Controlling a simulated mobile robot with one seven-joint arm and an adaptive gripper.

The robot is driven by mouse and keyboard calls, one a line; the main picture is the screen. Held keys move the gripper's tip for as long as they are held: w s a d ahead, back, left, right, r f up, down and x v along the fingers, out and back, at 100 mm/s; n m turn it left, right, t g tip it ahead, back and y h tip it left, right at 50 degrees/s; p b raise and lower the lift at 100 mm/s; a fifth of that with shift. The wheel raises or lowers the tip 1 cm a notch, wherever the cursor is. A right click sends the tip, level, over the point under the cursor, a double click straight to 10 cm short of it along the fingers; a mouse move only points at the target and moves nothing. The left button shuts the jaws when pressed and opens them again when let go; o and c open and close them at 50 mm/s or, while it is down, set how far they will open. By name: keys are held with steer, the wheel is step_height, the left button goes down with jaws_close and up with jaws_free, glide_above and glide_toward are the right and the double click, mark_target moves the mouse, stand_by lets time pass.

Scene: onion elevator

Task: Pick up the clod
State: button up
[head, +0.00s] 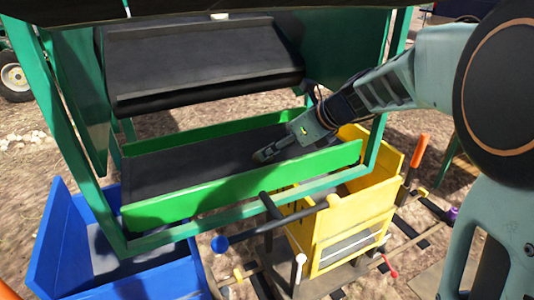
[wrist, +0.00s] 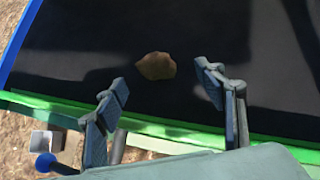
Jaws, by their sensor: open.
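The clod (wrist: 155,66) is a small brown lump lying on the black belt (wrist: 190,30). In the wrist view it is ahead of and roughly between my open fingertips, and nothing touches it. My gripper (wrist: 160,80) is open and empty, its two fingers spread apart. In the head view my gripper (head: 268,152) hangs low over the black belt (head: 190,165), near the belt's green front wall. I cannot make out the clod in the head view.
Green side walls (head: 250,183) border the belt. A dark upper chute (head: 200,60) and green frame posts stand behind and around it. A blue bin (head: 65,250) is at front left, a yellow bin (head: 350,220) at right. A blue-knobbed bar (head: 225,243) projects in front.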

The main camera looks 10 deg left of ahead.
steer(key=x, duration=0.3)
steer(key=b+x, duration=0.1)
steer(key=x, duration=0.1)
steer(key=shift+s+a+f, duration=0.15)
steer(key=shift+s+f, duration=0.05)
steer(key=shift+s, duration=0.05)
steer(key=shift+r, duration=0.1)
steer(key=c, duration=1.3)
